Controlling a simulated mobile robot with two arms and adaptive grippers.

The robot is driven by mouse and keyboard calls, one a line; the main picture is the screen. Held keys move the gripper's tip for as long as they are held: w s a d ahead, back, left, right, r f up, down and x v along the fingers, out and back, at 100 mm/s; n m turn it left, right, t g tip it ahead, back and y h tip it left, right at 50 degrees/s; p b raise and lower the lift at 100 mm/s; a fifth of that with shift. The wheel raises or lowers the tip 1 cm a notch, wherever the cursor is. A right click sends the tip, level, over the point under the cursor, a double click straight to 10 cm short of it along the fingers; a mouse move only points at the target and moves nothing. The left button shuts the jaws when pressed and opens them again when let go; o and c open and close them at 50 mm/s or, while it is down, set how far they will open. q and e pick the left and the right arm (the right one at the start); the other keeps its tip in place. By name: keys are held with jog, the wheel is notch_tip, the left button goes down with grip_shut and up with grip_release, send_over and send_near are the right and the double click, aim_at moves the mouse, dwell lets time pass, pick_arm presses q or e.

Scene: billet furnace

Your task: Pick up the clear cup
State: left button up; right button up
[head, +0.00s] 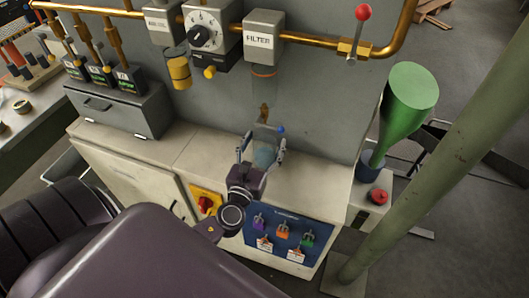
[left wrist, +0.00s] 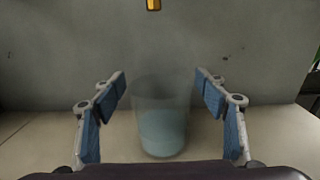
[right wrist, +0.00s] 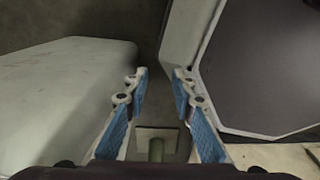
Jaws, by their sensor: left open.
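The clear cup (left wrist: 162,118) stands upright on the pale counter in the left wrist view, with bluish liquid or a bluish base in its lower part. In the head view the cup (head: 265,154) is partly hidden by my left gripper. My left gripper (head: 262,147) is open, with its blue-padded fingers on either side of the cup. In the left wrist view (left wrist: 163,90) gaps show between both fingers and the cup. My right gripper (right wrist: 158,85) is open and empty in the right wrist view, away from the cup; it is not in the head view.
A filter unit (head: 264,40) on the grey panel hangs above the cup, with a brass pipe (head: 325,46). A red switch (head: 206,203) and a blue lock board (head: 284,237) are on the cabinet front. A green funnel (head: 405,100) stands right. The counter (head: 320,180) right of the cup is clear.

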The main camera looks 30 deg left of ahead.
pick_arm(q)
jog(key=c, duration=1.4)
